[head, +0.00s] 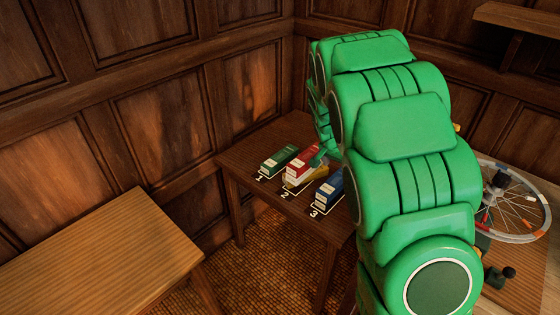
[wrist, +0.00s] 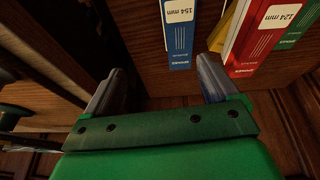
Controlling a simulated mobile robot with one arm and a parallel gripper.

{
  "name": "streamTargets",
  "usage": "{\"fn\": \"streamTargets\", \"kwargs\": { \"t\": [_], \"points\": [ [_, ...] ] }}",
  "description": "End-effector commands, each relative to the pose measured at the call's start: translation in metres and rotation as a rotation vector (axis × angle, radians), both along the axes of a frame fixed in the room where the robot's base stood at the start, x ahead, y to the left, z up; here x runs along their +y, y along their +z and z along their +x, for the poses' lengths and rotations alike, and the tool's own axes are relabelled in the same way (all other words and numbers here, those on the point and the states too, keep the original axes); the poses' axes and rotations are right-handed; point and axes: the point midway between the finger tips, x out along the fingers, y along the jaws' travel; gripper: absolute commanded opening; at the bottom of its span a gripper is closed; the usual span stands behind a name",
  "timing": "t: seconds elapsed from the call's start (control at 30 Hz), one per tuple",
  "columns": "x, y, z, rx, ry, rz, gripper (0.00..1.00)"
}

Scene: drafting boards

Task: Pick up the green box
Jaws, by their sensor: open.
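The green box (head: 278,162) with a white label lies on the dark wooden table at the mark numbered 1, left of the other boxes. In the wrist view the green box (wrist: 296,37) is at the upper right, partly cut off by the picture edge. My gripper (wrist: 158,86) is open, with nothing between its fingers. Its fingers point toward the table edge near the blue box, and the green box lies off to the right of the right finger. In the head view my arm hides most of the gripper.
A red box (head: 302,163) sits at mark 2, with a yellow box (head: 292,184) beside or under it. A blue box (head: 329,189) is at mark 3, partly behind my arm. A bare wooden table (head: 100,250) stands at left. A spoked wheel (head: 515,235) is at right.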

Motion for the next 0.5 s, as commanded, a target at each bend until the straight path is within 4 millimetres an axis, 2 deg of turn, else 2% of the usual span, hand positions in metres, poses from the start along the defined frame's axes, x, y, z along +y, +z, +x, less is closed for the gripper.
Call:
{"fn": "streamTargets", "kwargs": {
  "t": [0.03, 0.2, 0.5],
  "points": [
    [0.000, 0.011, -0.010, 0.009, 0.009, -0.002, 0.88],
    [-0.001, 0.036, -0.051, 0.067, 0.046, -0.006, 0.88],
    [0.004, 0.074, -0.123, 0.162, 0.124, 0.012, 0.88]
  ]
}}
